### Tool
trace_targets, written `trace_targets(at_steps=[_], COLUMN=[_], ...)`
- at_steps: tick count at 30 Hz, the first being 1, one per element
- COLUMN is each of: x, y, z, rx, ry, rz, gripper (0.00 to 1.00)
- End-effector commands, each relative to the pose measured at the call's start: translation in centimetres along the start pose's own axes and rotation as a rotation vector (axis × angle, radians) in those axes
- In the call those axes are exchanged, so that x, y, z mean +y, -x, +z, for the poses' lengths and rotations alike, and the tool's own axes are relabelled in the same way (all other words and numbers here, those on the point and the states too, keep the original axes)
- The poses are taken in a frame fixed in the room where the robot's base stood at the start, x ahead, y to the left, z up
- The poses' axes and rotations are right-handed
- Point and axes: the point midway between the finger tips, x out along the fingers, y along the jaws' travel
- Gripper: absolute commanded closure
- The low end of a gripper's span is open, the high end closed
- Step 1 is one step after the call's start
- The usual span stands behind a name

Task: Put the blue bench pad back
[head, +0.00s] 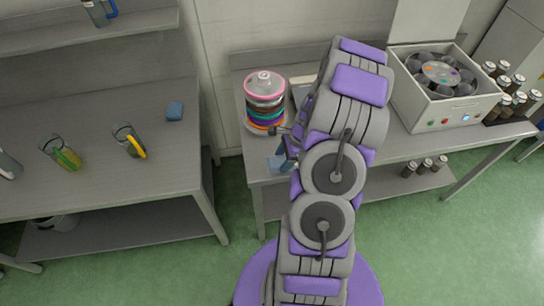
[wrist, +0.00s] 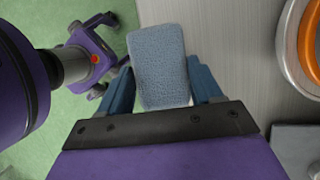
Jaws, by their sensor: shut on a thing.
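My gripper (wrist: 160,88) is shut on a blue-grey pad (wrist: 158,55), a rounded textured block held between its two blue fingers in the wrist view. In the head view the held pad (head: 277,164) shows at the front left corner of the right-hand bench (head: 262,178), partly hidden by my arm. I cannot tell whether it touches the bench top. A second, similar blue pad (head: 175,111) lies on the left-hand bench (head: 190,150), near its right end.
A stack of coloured rings (head: 265,100) stands just behind the held pad. A centrifuge-like box (head: 440,90) and dark bottles (head: 508,95) stand further right. Jugs with coloured handles (head: 62,152) (head: 128,140) stand on the left bench. Green floor lies between the benches.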

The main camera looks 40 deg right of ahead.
Motion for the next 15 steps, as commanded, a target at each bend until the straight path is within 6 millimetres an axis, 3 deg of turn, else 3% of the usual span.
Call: trace_targets(at_steps=[6,15], x=[-3.8,-5.5], y=[-1.3,-2.0], z=[1.5,2.4], rx=[-0.003,-0.005], ry=[0.003,0.002], rz=[0.001,0.002], gripper=[0.64,0.64])
